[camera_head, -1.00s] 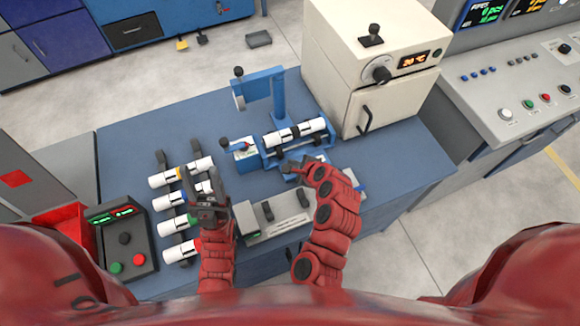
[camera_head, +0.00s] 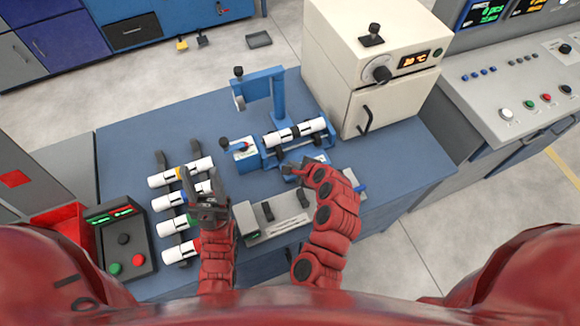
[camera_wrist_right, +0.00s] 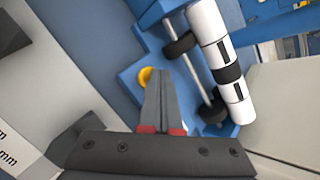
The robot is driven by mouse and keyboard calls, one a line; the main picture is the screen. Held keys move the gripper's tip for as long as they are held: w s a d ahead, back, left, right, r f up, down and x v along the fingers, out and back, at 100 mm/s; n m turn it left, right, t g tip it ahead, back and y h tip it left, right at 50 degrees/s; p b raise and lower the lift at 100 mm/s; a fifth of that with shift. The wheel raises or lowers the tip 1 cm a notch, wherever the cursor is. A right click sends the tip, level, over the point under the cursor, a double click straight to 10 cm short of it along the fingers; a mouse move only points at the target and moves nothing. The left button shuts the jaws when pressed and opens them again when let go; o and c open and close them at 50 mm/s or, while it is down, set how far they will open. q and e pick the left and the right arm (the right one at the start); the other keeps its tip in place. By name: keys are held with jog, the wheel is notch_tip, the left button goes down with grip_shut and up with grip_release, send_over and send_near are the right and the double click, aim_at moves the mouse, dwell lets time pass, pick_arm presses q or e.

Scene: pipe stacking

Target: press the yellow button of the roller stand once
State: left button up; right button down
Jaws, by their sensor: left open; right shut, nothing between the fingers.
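The blue roller stand (camera_head: 268,160) stands on the blue table with a white pipe with black bands (camera_head: 308,130) lying on its rollers. The stand's yellow button (camera_wrist_right: 146,76) shows in the right wrist view, just left of my fingertips and partly covered by them. My right gripper (camera_wrist_right: 160,74) is shut and empty, its tips right at the button; I cannot tell whether they touch it. In the head view my right gripper (camera_head: 284,168) is at the stand's near side, and the button is hidden there. My left gripper (camera_head: 200,178) is open above the pipe rack.
Several white pipes (camera_head: 162,179) with coloured bands lie on a rack at the left. A control box (camera_head: 124,240) with green and red buttons is left of them. A grey measuring fixture (camera_head: 262,222) lies between my arms. A cream oven (camera_head: 375,75) stands behind right.

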dwell(0.5)
jog(key=shift+r+p, duration=0.75)
jog(key=shift+r, duration=0.05)
notch_tip(320, 180, up, 5)
jog(key=p, duration=0.4)
dwell(0.7)
